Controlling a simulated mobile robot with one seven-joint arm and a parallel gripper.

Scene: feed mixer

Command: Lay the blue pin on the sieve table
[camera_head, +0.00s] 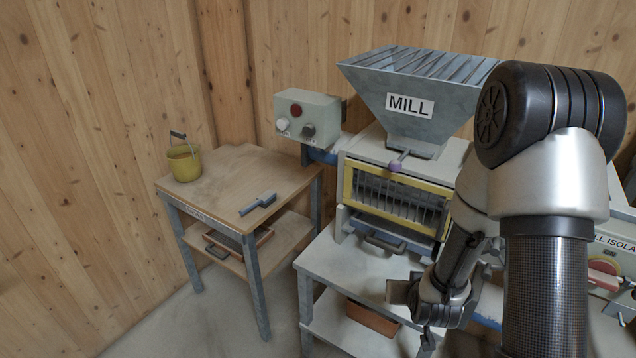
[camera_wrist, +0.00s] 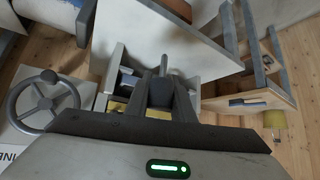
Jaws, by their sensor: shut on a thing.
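My gripper (camera_head: 400,291) is at the front right of the mill's pale bench, fingers towards the left. In the wrist view my gripper (camera_wrist: 158,92) is shut on a dark blue-grey piece with a thin upright end, which looks like the blue pin (camera_wrist: 161,88). The pin cannot be made out in the head view. A wooden-topped table (camera_head: 222,183) with grey legs stands left of the mill, apart from my gripper; it looks like the sieve table, but its small label is unreadable. It also shows in the wrist view (camera_wrist: 272,84).
A control box (camera_head: 308,117) overhangs the gap.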

